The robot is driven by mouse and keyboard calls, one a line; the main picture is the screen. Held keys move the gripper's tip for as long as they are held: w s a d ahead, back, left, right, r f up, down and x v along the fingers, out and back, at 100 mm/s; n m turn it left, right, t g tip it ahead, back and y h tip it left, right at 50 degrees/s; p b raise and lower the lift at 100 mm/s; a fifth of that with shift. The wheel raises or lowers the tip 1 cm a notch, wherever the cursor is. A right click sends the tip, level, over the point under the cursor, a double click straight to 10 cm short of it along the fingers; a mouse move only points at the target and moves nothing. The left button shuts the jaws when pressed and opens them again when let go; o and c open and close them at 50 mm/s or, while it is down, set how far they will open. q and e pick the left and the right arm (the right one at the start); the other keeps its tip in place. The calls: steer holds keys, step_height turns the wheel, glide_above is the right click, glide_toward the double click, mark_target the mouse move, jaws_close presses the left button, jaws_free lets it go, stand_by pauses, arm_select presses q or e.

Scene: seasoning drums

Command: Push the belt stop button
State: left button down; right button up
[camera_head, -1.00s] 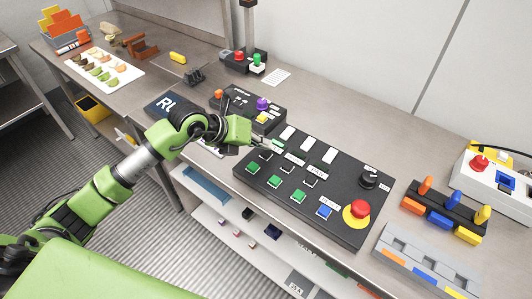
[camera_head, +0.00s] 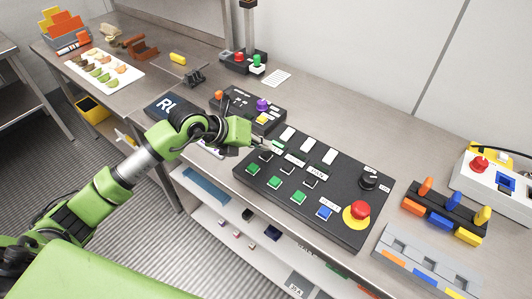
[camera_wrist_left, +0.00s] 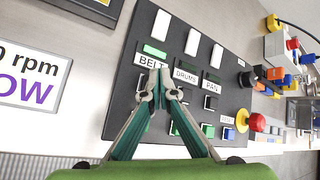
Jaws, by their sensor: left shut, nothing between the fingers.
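The black control panel (camera_head: 345,190) lies on the bench with columns labelled BELT, DRUMS and PAN. The BELT label (camera_wrist_left: 150,61) shows in the left wrist view, with a lit green strip (camera_wrist_left: 155,50) above it. My left gripper (camera_head: 266,144) is shut and empty. In the left wrist view its fingertips (camera_wrist_left: 160,78) are just below the BELT label and cover the place of that column's black button. I cannot tell whether they touch it. A black button (camera_wrist_left: 210,103) shows in the PAN column. The front row has green buttons (camera_head: 275,181). My right gripper is not in view.
A blue button (camera_head: 324,211) and a red mushroom button on yellow (camera_head: 360,208) sit at the panel's right end. A smaller box with a purple knob (camera_head: 262,104) stands behind left. Coloured levers (camera_head: 443,208) stand to the right.

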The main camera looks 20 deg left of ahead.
mark_target(264, 154)
arm_select(q)
steer(key=shift+f+b, duration=0.4)
steer(key=shift+f, duration=0.05)
steer(key=shift+f+b, duration=0.4)
steer(key=shift+f, duration=0.1)
stand_by(0.5)
stand_by(0.4)
steer(key=shift+r+p, duration=0.6)
steer(key=shift+r, duration=0.35)
steer(key=shift+r, duration=0.1)
step_height(264, 154, up, 5)
steer(key=p, duration=0.3)
